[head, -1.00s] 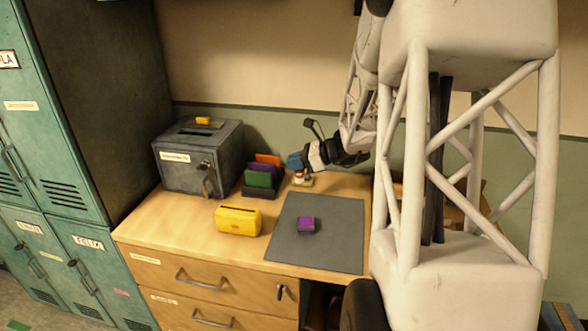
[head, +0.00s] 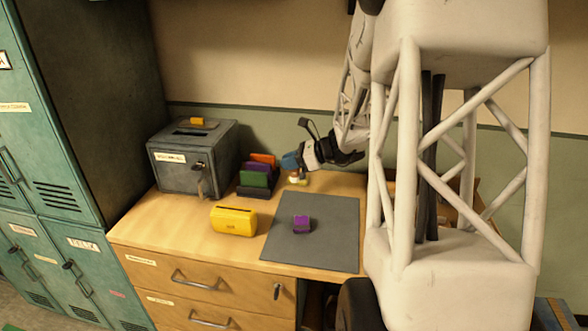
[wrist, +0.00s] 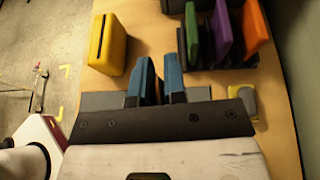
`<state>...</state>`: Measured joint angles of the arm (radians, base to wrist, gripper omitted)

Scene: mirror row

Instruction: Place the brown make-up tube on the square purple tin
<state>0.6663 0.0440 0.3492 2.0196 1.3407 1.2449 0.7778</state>
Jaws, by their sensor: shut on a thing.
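The square purple tin (head: 302,224) sits on the grey mat in the head view. My gripper (head: 292,164) is at the back of the desk, behind the tin and slightly left of it. Its blue fingers point down and are shut on a small pale and brownish thing (head: 294,177), which looks like the brown make-up tube. The tube is mostly hidden by the fingers and too small to see clearly. In the wrist view the two blue fingers (wrist: 161,85) show with a narrow gap, and the tube cannot be made out.
The grey mat (head: 338,240) is mostly bare around the tin. A yellow case (head: 234,221) lies left of it. A rack of coloured upright pieces (head: 257,175) and a grey metal box (head: 180,178) stand left of my gripper. A small yellow item (wrist: 243,103) lies close by.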

